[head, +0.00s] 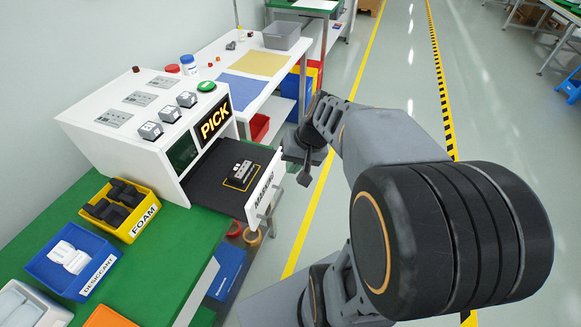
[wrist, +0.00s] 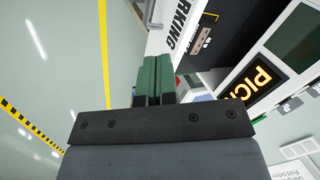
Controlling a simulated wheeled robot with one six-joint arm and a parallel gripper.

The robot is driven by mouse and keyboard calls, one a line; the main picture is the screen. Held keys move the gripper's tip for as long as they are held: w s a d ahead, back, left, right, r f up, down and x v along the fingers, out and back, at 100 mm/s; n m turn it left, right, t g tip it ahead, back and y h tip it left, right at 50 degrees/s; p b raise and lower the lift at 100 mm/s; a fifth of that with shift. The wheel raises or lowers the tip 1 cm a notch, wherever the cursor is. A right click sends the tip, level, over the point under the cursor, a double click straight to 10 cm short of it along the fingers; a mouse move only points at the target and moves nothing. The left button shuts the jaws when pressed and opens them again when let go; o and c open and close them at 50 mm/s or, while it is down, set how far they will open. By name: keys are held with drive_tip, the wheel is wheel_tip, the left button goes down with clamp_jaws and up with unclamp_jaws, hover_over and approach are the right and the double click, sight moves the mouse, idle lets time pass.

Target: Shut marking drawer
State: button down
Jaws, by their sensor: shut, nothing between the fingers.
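The marking drawer (head: 268,190) is pulled open from the white cabinet. Its white front reads MARKING, and a metal handle is on its outer face. A small grey and black device (head: 241,172) lies in a yellow outline on the dark drawer floor. My gripper (head: 303,178) is just outside the drawer front, near its far end. In the wrist view the gripper's green fingers (wrist: 152,75) are together and empty. The drawer front (wrist: 178,30) shows beyond the fingertips there; whether they touch it cannot be told.
The white cabinet (head: 150,105) carries a lit PICK sign, small devices and a green button. A yellow FOAM bin (head: 130,232) and a blue DESICCANT bin (head: 72,287) stand on the green bench. Rolls of tape lie below the drawer. Open floor lies to the right.

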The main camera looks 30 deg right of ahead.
drive_tip(key=w+d+f+m+t+y+b, duration=0.1)
drive_tip(key=w+d+f+m+t+b, duration=0.2)
drive_tip(key=d, duration=0.4)
drive_tip(key=w+d+f+m+t+y+b, duration=0.1)
drive_tip(key=w+d+f+m+y, duration=0.1)
drive_tip(key=d+f, duration=0.4)
drive_tip(key=w+a+f, duration=0.4)
drive_tip(key=w+a, duration=0.2)
drive_tip(key=w, duration=0.2)
drive_tip(key=shift+w+f, duration=0.15)
drive_tip(key=shift+f, duration=0.25)
